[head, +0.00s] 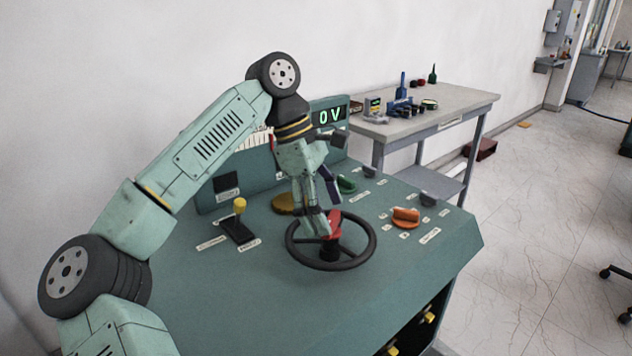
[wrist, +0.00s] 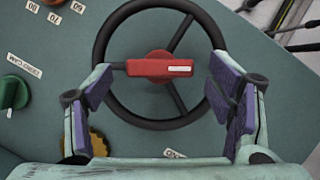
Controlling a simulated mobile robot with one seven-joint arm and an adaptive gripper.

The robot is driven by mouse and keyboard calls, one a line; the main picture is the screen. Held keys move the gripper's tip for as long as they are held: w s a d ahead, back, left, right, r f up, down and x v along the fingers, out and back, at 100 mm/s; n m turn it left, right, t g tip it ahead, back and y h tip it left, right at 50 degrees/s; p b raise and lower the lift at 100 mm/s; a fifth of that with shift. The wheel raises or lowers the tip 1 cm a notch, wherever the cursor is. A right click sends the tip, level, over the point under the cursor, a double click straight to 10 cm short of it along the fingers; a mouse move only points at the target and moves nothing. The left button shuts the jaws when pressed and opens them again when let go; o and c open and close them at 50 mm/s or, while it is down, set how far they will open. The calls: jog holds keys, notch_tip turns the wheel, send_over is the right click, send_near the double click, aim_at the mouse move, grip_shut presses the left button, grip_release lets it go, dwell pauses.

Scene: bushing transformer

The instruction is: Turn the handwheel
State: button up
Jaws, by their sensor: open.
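The handwheel (head: 366,256) is a black ring with spokes and a red hub piece, standing on the green console top in the head view. In the wrist view the handwheel (wrist: 106,42) fills the upper middle, with its red bar-shaped hub (wrist: 150,68) lying across the centre. My gripper (head: 322,215) is above the handwheel, pointing down. In the wrist view my gripper (wrist: 165,95) is open, its two purple-padded fingers apart on the left and right, near the lower part of the ring. Nothing is between the pads. Contact with the wheel cannot be told.
The console (head: 250,300) carries a yellow-knobbed lever (head: 240,206), an orange knob (head: 405,215), a green knob (head: 346,185) and a display reading 0 V (head: 331,115). A grey table (head: 470,97) with small items stands behind. Open floor lies right.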

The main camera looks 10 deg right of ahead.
jog(key=v, duration=1)
jog(key=shift+r, duration=0.35)
jog(key=shift+a, duration=0.1)
